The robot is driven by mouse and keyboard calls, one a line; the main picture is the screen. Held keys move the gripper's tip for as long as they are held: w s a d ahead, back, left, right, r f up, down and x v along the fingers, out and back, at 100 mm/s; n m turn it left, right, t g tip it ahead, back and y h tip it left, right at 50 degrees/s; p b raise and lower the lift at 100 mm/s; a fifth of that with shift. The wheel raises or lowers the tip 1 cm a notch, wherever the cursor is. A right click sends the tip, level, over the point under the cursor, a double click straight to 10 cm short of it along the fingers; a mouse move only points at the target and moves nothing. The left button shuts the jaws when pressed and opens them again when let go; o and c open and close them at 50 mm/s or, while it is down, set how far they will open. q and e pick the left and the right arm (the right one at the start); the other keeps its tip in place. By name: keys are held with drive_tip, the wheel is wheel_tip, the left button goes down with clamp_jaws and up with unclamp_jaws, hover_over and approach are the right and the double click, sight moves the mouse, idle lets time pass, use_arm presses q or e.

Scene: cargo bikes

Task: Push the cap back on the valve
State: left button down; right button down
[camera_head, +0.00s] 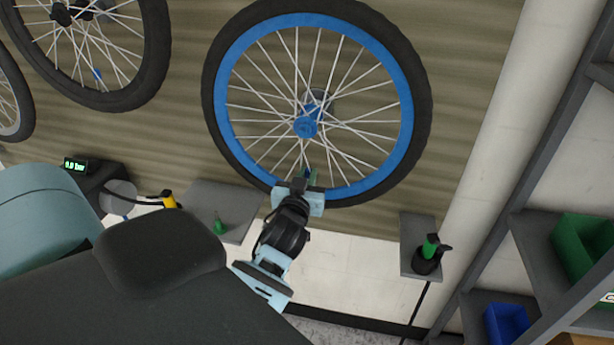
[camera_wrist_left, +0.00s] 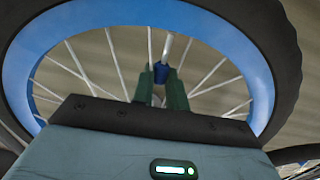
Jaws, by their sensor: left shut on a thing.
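The blue-rimmed wheel (camera_head: 232,150) with a black tyre hangs upright in front of a wooden wall. My left gripper (camera_head: 309,177) is at the bottom of its rim, slightly right of the lowest spokes. In the left wrist view, its two green fingers (camera_wrist_left: 161,84) are shut on a small blue cap (camera_wrist_left: 161,73). A pale, thin valve stem (camera_wrist_left: 167,48) shows just above the cap, in line with it. I cannot tell whether the cap touches the stem or sits over its end. In the head view the gripper hides the cap and valve. My right gripper is not in view.
A small green bottle stands on a grey shelf (camera_head: 235,199) to the left. A yellow-tipped black hose (camera_head: 168,199) and a display box (camera_head: 98,175) are beyond it. A green-and-black bottle (camera_head: 430,252) stands on a right-hand shelf. Another wheel (camera_head: 152,70) hangs upper left.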

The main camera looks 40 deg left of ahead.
use_arm(q)
drive_tip(key=c, duration=1)
unclamp_jaws()
drive_tip(key=shift+p+v, duration=0.4)
drive_tip(key=shift+v, duration=4.7)
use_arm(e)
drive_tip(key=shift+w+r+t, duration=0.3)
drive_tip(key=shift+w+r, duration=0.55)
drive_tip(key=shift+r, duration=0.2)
use_arm(q)
drive_tip(key=shift+f, duration=0.1)
drive_tip(key=shift+x, duration=2.95)
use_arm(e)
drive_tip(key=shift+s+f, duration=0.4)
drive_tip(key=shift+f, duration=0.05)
